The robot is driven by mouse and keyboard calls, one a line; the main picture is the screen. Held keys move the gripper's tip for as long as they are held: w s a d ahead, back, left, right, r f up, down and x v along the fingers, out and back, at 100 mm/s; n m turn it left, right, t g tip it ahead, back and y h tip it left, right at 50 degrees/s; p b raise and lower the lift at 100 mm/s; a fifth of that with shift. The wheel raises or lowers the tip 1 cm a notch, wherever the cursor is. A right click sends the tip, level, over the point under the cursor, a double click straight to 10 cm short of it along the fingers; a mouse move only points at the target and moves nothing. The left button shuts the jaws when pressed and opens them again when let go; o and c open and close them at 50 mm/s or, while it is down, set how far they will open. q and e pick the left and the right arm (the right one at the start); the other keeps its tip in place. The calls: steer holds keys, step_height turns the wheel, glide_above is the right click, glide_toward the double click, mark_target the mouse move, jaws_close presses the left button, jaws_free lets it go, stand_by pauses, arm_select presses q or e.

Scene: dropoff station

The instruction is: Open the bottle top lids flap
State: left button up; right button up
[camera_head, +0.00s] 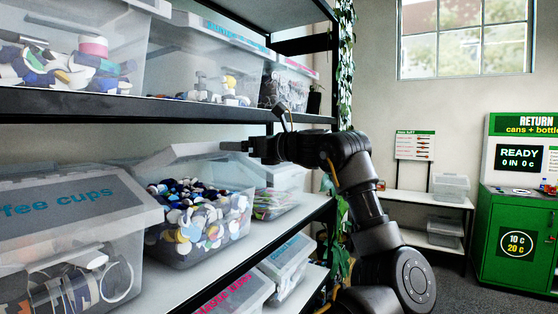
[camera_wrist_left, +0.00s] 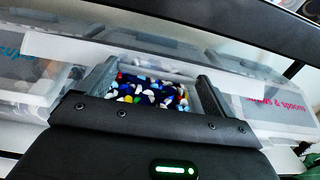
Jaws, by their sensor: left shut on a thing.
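The bottle top box (camera_head: 182,247) is a clear bin on the middle shelf, full of blue, white and coloured tops (camera_head: 195,205). Its pale lid flap (camera_head: 175,157) is raised at the back, leaving the tops uncovered in front. My left gripper (camera_head: 252,148) reaches in from the right at the flap's right end and is shut on the flap; the exact contact is hard to see. In the left wrist view the left gripper (camera_wrist_left: 155,88) has its fingers on both sides of the visible tops (camera_wrist_left: 150,90). My right gripper is not in view.
A coffee cups bin (camera_head: 75,230) stands close on the left. Another bin (camera_head: 275,195) stands to the right. The upper shelf edge (camera_head: 110,107) runs just above the flap and gripper. More lidded bins (camera_head: 285,258) sit on the shelf below.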

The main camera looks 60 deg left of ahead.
arm_select(q)
steer(key=r, duration=0.2)
steer(key=a+r, duration=0.1)
steer(key=shift+s+r+p, duration=0.15)
steer(key=shift+s+p, duration=0.1)
steer(key=shift+p, duration=0.1)
steer(key=shift+s+a+r, duration=0.1)
steer(key=shift+a+r, duration=0.1)
steer(key=shift+r, duration=0.25)
steer(key=shift+a+r, duration=0.1)
steer(key=shift+r, duration=0.1)
steer(key=o, duration=1.1)
steer(key=shift+s, duration=0.1)
steer(key=b+v, duration=0.3)
steer(key=v, duration=0.8)
